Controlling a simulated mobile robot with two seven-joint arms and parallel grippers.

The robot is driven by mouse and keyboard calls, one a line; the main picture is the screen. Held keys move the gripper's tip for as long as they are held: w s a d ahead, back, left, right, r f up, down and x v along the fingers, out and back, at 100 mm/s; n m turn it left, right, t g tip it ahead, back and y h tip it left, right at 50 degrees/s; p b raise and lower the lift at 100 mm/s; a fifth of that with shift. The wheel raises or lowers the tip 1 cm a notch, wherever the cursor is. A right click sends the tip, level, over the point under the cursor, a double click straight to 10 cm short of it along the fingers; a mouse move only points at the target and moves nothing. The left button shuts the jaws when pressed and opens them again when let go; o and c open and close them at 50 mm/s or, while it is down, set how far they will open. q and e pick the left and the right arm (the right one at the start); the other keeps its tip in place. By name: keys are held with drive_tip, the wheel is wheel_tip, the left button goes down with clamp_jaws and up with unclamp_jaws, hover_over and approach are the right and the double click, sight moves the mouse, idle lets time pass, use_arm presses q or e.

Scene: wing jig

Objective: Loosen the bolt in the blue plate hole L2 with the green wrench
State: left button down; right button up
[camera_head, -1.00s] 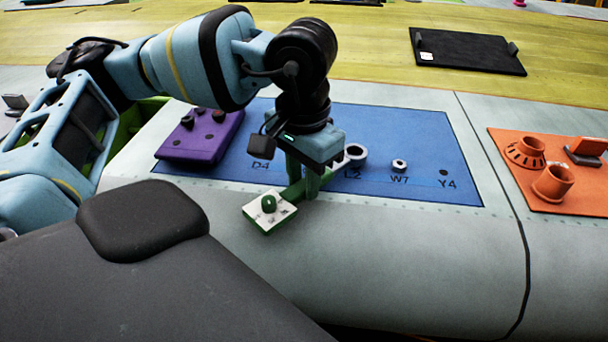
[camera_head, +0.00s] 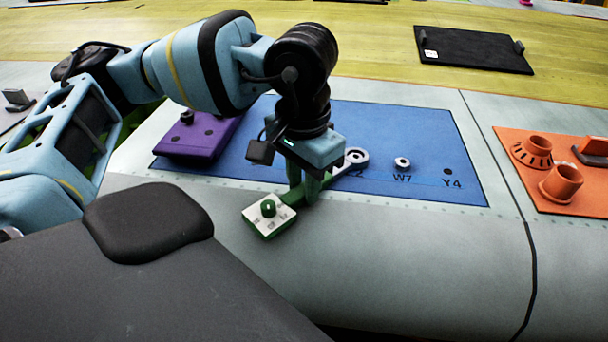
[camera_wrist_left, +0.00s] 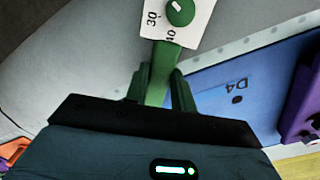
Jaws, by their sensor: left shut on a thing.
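My left gripper (camera_head: 308,186) is shut on the green wrench (camera_head: 290,196) above the front edge of the blue plate (camera_head: 420,139). The wrench has a white dial block with a green knob at its near end; the wrist view shows this wrench (camera_wrist_left: 162,62) between the fingers. My right gripper is not in view.
A purple block (camera_head: 200,140) sits on the plate's left part, near D4. A small pale ring-like piece (camera_head: 402,163) is at W7, and Y4 (camera_head: 448,171) is a bare hole. An orange plate with cups (camera_head: 520,185) lies right. A black tray (camera_head: 470,52) lies behind.

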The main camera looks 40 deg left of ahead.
use_arm(q)
drive_tip(key=shift+d+n, duration=1.1)
drive_tip(key=shift+d, duration=0.2)
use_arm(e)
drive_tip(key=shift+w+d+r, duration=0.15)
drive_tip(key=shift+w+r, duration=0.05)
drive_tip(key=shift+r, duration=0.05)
use_arm(q)
drive_tip(key=shift+d, duration=0.1)
drive_tip(key=shift+w+d+r+n+p, duration=0.1)
drive_tip(key=shift+d+n+p, duration=0.1)
drive_tip(key=shift+d+n, duration=0.25)
drive_tip(key=shift+w+d+r+n+p, duration=0.1)
drive_tip(key=shift+d+n+p, duration=0.05)
drive_tip(key=shift+d+n, duration=0.65)
drive_tip(key=shift+n, duration=0.05)
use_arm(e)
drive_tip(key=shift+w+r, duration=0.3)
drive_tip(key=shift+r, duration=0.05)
use_arm(q)
drive_tip(key=shift+w, duration=0.1)
